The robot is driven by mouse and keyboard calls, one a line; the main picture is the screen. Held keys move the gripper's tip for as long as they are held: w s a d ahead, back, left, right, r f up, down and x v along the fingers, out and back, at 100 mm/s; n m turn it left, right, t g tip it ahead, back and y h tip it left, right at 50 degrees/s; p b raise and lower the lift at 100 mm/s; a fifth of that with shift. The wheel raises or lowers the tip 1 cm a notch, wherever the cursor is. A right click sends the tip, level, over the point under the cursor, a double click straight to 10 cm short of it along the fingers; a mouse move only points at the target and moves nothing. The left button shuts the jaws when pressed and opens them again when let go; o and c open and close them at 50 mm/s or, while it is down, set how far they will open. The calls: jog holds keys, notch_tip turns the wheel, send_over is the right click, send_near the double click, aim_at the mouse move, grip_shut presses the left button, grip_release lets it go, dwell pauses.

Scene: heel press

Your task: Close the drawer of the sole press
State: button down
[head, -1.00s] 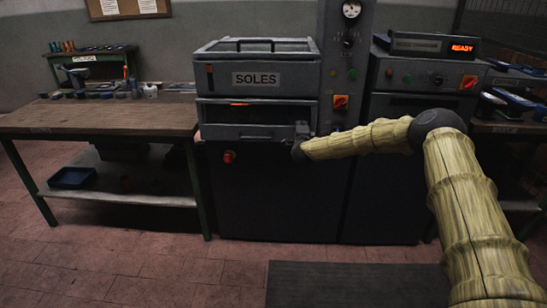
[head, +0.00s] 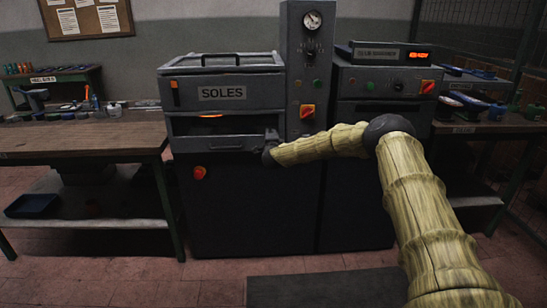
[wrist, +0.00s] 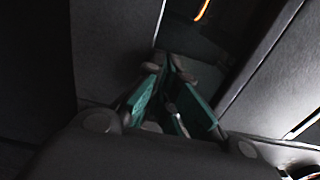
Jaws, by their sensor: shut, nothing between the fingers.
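The sole press (head: 230,75) is a dark grey cabinet with a "SOLES" label in the head view. Its drawer (head: 205,145) is below the label, with a bar handle on its front and an orange glow in the dark gap above. How far the drawer stands out is hard to tell. My gripper (head: 272,136) is at the right end of the drawer front, close to it; contact cannot be made out. In the wrist view my gripper (wrist: 176,70) shows teal-padded fingers, shut and empty, before dark grey panels. An orange glowing strip shows at the top.
A red knob (head: 199,173) is on the cabinet below the drawer. A control column with a gauge (head: 312,20) stands to the right, then a second machine (head: 385,85) with a red display. A wooden workbench (head: 80,140) stands at the left. The floor in front is clear, with a dark mat (head: 320,288).

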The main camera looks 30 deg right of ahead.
jog(key=v, duration=1.4)
jog(key=s+a+f+n+g+y+p, duration=0.25)
jog(key=s+a+f+n+y, duration=0.35)
jog(key=a+f, duration=0.7)
jog(key=s+a+f+n+g+y+p, duration=0.1)
jog(key=s+a+f+n+g+p, duration=0.15)
jog(key=s+a+f, duration=0.5)
jog(key=s+a+f+n+g+y+p, duration=0.1)
jog(key=s+a+f+n, duration=0.35)
jog(key=s, duration=0.65)
jog(key=s+a+f+n+g+p, duration=0.1)
jog(key=s+f+n+g+p, duration=0.15)
jog(key=s, duration=0.85)
jog(key=s+a+f+n+g+p, duration=0.1)
jog(key=s+f+n+g, duration=0.2)
jog(key=s, duration=0.9)
jog(key=s+d+r+n+g+p, duration=0.1)
jog(key=s+d+g, duration=0.1)
jog(key=s, duration=0.9)
jog(key=s+d+r+n+g+h+p, duration=0.1)
jog(key=s+d+n+g, duration=0.1)
jog(key=s, duration=0.8)
jog(key=shift+s+d+r+g, duration=0.3)
jog(key=shift+s+d+g, duration=0.1)
jog(key=shift+g, duration=0.15)
jog(key=c, duration=2.2)
grip_release()
jog(key=shift+n, duration=0.25)
